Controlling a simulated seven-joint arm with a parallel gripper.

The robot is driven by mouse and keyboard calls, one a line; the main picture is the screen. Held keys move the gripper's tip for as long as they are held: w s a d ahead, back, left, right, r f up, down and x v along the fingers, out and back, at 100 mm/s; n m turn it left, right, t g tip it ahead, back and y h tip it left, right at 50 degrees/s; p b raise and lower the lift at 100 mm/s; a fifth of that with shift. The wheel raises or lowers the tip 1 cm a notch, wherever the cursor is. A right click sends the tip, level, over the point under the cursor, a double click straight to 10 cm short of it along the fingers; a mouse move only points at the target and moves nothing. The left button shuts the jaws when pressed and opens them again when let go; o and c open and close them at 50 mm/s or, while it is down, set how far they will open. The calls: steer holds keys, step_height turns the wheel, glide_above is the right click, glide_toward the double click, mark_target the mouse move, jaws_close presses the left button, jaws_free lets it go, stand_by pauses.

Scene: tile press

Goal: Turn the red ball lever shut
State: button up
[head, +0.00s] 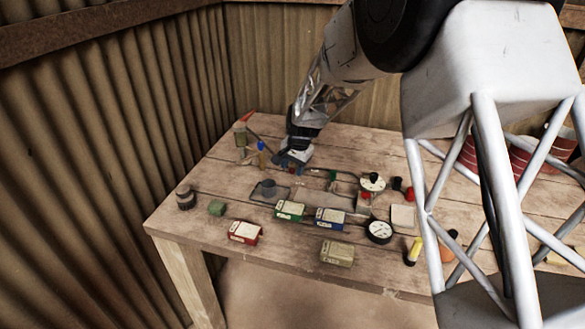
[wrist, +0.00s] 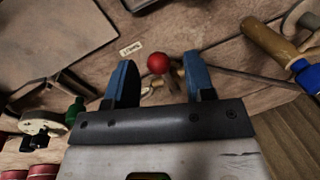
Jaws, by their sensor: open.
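The red ball lever (wrist: 158,63) shows in the wrist view as a round red knob on a short stalk over the wooden table. My gripper (wrist: 161,78) is open, with one blue finger on each side of the ball and stalk. I see gaps on both sides, and no finger visibly touches the ball. A small paper label (wrist: 131,48) lies beside it. In the head view my gripper (head: 292,161) is low over the back left of the table, and the lever is mostly hidden by it.
A wooden-handled tool with a blue collar (wrist: 272,43) lies right of the fingers in the wrist view. A green part (wrist: 74,111) is at left. In the head view, several small boxes, including a red one (head: 245,232), and a round gauge (head: 379,231) occupy the front.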

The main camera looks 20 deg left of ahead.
step_height(320, 180, up, 7)
steer(key=d, duration=0.1)
steer(key=shift+s+d, duration=0.15)
stand_by(0.4)
steer(key=s+d+r, duration=0.5)
steer(key=s+d, duration=0.1)
steer(key=d, duration=0.2)
steer(key=s+d+r+n+t, duration=0.1)
steer(key=s+d+r, duration=0.4)
steer(key=d, duration=0.4)
steer(key=s+d+r, duration=0.5)
steer(key=s+d, duration=0.1)
steer(key=d, duration=0.2)
steer(key=s+d, duration=0.5)
steer(key=s, duration=0.4)
steer(key=s+d+f+h, duration=0.1)
steer(key=s+d, duration=0.4)
steer(key=s, duration=0.4)
steer(key=s+d+n+t+h, duration=0.1)
steer(key=s+d, duration=0.4)
steer(key=s, duration=0.4)
steer(key=shift+s+d+f, duration=0.15)
steer(key=shift+s+d, duration=0.1)
steer(key=shift+d, duration=0.15)
